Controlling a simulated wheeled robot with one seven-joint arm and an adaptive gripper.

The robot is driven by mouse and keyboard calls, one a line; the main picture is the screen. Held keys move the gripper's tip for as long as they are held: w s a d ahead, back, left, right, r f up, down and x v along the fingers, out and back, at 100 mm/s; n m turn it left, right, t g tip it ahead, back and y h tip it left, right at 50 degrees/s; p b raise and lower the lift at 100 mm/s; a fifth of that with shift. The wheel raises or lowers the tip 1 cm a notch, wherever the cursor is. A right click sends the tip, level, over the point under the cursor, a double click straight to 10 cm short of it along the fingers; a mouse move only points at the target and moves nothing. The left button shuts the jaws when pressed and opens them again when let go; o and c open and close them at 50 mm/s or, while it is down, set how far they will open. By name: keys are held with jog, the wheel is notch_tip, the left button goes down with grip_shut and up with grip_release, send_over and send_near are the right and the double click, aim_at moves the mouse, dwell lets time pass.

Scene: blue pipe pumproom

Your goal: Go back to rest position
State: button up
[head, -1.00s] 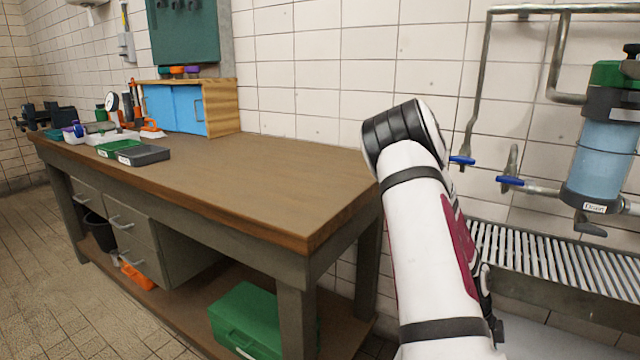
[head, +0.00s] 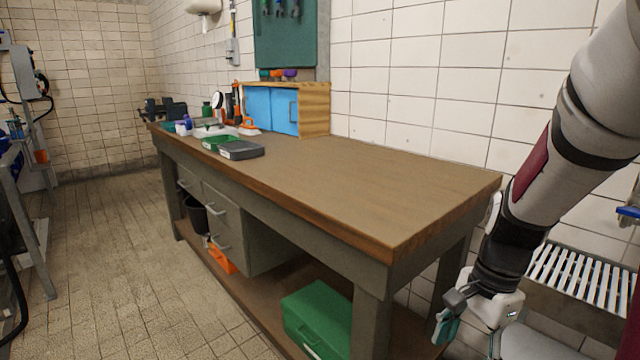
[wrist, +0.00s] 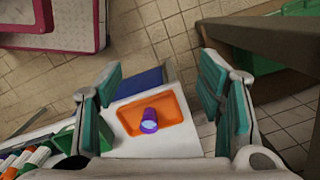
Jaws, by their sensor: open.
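My gripper (head: 466,335) hangs low at the right in the head view, in front of the right end of the workbench (head: 400,190). My forearm slopes down to it from the upper right. In the wrist view my gripper (wrist: 162,98) is open, with its teal finger pads wide apart and nothing between them. Below the fingers is an orange tray (wrist: 178,118) on a white surface. A purple cylindrical thing with a pale end (wrist: 149,122) lies in the tray.
Trays, tools and a blue cabinet (head: 272,108) stand on the bench's far end; its near top is bare. A green case (head: 318,318) sits on the lower shelf. A slatted drain (head: 585,275) is right of my arm. The tiled floor (head: 120,240) at left is open.

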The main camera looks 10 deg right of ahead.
jog(key=s+a+r+n, duration=0.6)
jog(key=a+r+n, duration=0.2)
jog(key=a, duration=0.2)
jog(key=s+a+r+n+h, duration=0.1)
jog(key=s+a+r+n, duration=0.1)
jog(key=s+n, duration=0.3)
jog(key=s+a+r+n, duration=0.2)
jog(key=s+a+n, duration=0.15)
jog(key=s, duration=0.25)
notch_tip(320, 180, up, 28)
jog(key=d+t+p, duration=0.1)
jog(key=t+p, duration=0.3)
jog(key=p, duration=2.2)
jog(key=shift+s+d+f+h, duration=0.2)
jog(key=shift+s+d+h, duration=0.05)
jog(key=shift+s+h, duration=0.05)
